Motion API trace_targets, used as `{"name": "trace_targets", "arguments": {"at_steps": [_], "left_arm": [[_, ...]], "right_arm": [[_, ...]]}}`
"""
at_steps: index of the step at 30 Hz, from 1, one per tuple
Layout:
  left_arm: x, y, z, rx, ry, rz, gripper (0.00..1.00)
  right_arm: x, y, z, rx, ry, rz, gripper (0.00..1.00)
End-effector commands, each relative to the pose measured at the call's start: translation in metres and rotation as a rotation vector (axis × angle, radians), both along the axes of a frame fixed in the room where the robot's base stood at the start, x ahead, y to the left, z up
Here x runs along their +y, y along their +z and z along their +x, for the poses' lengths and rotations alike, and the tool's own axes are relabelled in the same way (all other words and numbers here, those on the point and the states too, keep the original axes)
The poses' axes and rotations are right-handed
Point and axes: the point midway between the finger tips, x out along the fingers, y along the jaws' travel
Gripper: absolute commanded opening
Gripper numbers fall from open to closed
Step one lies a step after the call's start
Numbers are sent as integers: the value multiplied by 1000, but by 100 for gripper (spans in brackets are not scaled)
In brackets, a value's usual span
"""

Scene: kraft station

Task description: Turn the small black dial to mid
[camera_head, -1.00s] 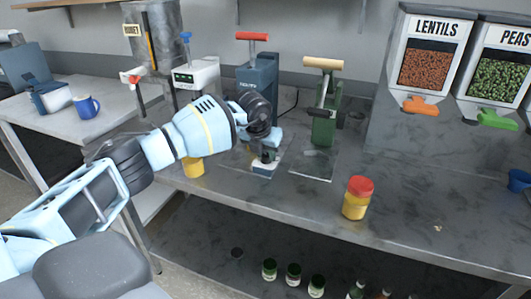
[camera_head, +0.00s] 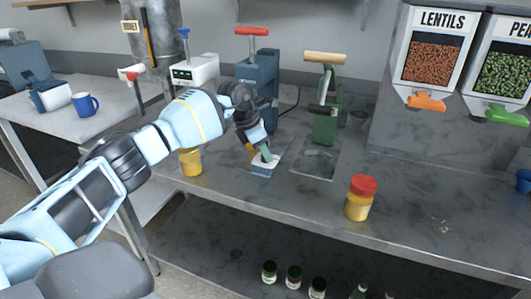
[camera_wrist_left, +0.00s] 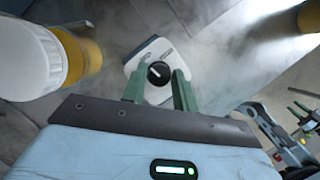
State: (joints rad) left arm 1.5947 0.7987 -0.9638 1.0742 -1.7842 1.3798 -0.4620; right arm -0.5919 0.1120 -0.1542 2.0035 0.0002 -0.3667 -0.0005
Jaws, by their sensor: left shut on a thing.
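The small black dial (camera_wrist_left: 158,73) sits on a small white device (camera_wrist_left: 144,58) on the grey counter. In the wrist view a pale pointer line on the dial slants towards the upper left. The device (camera_head: 264,168) also shows in the head view, where the gripper hides the dial. My left gripper (camera_head: 264,153) reaches down over the device. In the wrist view its green fingers (camera_wrist_left: 159,88) stand on either side of the dial and are shut on it. A light blue, black and green shape at the wrist view's right edge may be part of my right arm.
A yellow container (camera_head: 191,162) stands left of the device. A red-lidded yellow jar (camera_head: 360,198) stands to the right. Behind are a blue press (camera_head: 258,80) and a green press (camera_head: 326,115). Counter between device and jar is clear.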

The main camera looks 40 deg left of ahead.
Motion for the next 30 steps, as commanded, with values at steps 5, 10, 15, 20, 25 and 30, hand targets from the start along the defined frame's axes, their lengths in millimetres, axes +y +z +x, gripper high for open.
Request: {"name": "trace_targets", "arguments": {"at_steps": [5,10,15,20,25,30], "left_arm": [[1,-3,1,2,-97,0,6],[1,-2,1,2,-154,0,6],[1,-1,1,3,-181,1,6],[1,-1,1,2,-188,2,6],[1,-1,0,2,-187,2,6],[1,-1,0,2,-187,2,39]], "right_arm": [[1,-7,-5,14,-3,2,36],[2,-10,-7,18,-5,4,36],[2,-11,-7,20,-4,4,36],[2,-11,-7,20,-4,4,36],[2,-11,-7,20,-4,4,36],[2,-11,-7,19,-4,4,36]]}}
